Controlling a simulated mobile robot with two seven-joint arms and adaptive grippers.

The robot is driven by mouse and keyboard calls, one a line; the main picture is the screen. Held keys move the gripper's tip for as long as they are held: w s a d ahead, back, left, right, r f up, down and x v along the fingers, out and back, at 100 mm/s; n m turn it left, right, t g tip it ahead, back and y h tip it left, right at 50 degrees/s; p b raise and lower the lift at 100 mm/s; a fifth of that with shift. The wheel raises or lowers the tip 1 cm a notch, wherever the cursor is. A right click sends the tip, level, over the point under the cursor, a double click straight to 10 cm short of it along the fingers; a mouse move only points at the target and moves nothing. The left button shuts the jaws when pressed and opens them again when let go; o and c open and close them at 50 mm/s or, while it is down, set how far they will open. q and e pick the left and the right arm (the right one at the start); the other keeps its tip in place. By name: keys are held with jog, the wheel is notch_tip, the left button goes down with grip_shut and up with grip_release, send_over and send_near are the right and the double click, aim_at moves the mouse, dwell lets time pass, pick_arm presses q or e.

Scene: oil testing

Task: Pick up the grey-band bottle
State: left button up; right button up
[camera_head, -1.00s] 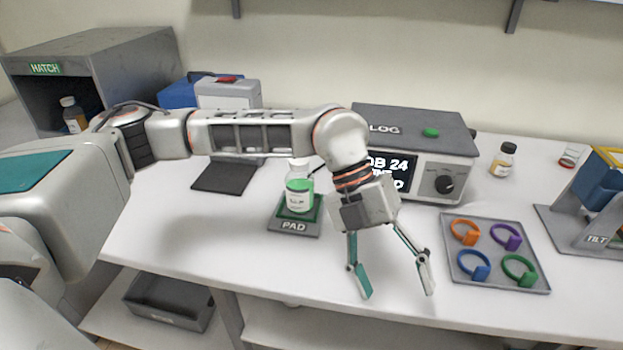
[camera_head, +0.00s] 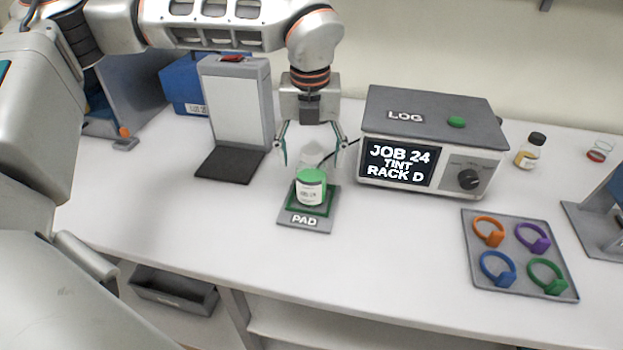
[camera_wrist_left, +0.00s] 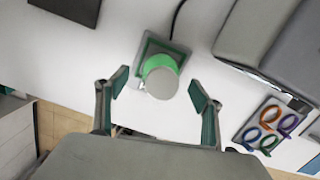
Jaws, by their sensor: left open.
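A bottle (camera_head: 311,191) with a white label and a green part stands upright on the pad (camera_head: 303,220). A pale, see-through shape shows just above it. In the left wrist view its pale round top (camera_wrist_left: 162,83) lies between my fingertips in the picture. My left gripper (camera_head: 311,157) is open and empty, at or just above and behind this bottle; contact cannot be told. Another bottle (camera_head: 529,152), with a dark cap and amber contents, stands at the back right. I cannot make out a grey band on either bottle. My right gripper is not in view.
The log box (camera_head: 430,110) with a lit screen stands right of the pad, and a cable runs from it. A grey upright stand (camera_head: 238,105) is at the left. A tray (camera_head: 520,283) of coloured rings lies at the right. The front bench is clear.

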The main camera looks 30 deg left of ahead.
aim_at(311, 171)
pick_arm(q)
jog(key=shift+w+f, duration=0.15)
jog(key=shift+f, duration=1)
jog(key=shift+w+f, duration=0.1)
jog(key=shift+f, duration=1.05)
jog(key=c, duration=1.5)
jog(key=shift+r, duration=0.1)
jog(key=shift+c, duration=0.9)
jog(key=shift+r, duration=0.1)
